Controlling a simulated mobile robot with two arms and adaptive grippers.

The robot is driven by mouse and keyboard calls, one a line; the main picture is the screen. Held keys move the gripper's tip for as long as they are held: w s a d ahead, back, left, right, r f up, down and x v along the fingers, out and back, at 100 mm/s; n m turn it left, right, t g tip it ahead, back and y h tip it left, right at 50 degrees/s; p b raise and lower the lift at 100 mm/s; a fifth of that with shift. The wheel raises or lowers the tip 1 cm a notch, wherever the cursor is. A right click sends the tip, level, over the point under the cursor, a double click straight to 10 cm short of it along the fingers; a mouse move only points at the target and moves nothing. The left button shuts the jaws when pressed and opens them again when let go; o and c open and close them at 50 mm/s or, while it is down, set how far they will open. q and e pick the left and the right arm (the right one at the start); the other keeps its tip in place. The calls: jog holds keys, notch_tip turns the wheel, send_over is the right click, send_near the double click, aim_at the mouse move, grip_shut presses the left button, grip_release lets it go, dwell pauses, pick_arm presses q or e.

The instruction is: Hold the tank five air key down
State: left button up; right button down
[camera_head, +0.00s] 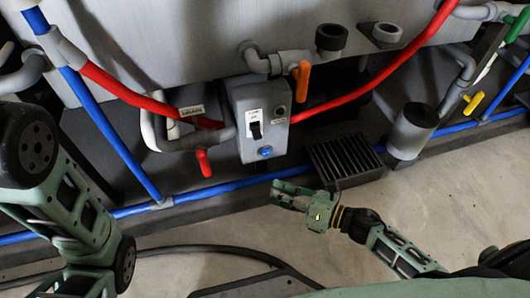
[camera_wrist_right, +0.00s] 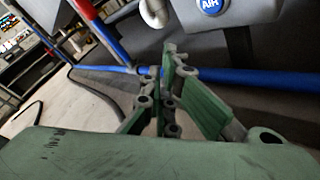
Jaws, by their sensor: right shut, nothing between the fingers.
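The air key is a round blue button (camera_head: 265,152) low on the front of a grey control box (camera_head: 258,108). In the right wrist view the blue key (camera_wrist_right: 210,4) is cut by the top edge, with white "AIR" lettering. My right gripper (camera_head: 276,188) is shut and empty, below the box and apart from the key. Its fingers also show in the right wrist view (camera_wrist_right: 168,68), lower than the key and to its left. A tank number cannot be read. Of my left arm only links show at the left; its gripper is out of view.
A black rocker switch (camera_head: 256,130) sits above the key. A blue pipe (camera_head: 205,193) runs along the floor kerb below the box. Red hoses (camera_head: 135,97) and a red-handled valve (camera_head: 203,162) are left of it. A dark finned block (camera_head: 345,160) stands right. The floor in front is mostly clear.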

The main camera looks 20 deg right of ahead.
aim_at(265, 152)
jog(key=w+b, duration=0.2)
jog(key=w, duration=0.6)
jog(key=shift+w+a, duration=0.15)
jog(key=shift+w, duration=0.1)
dwell(1.2)
jog(key=shift+w, duration=0.4)
jog(key=shift+w+b, duration=0.4)
jog(key=shift+w, duration=0.05)
dwell(1.7)
jog(key=shift+s, duration=0.85)
jog(key=shift+p, duration=0.3)
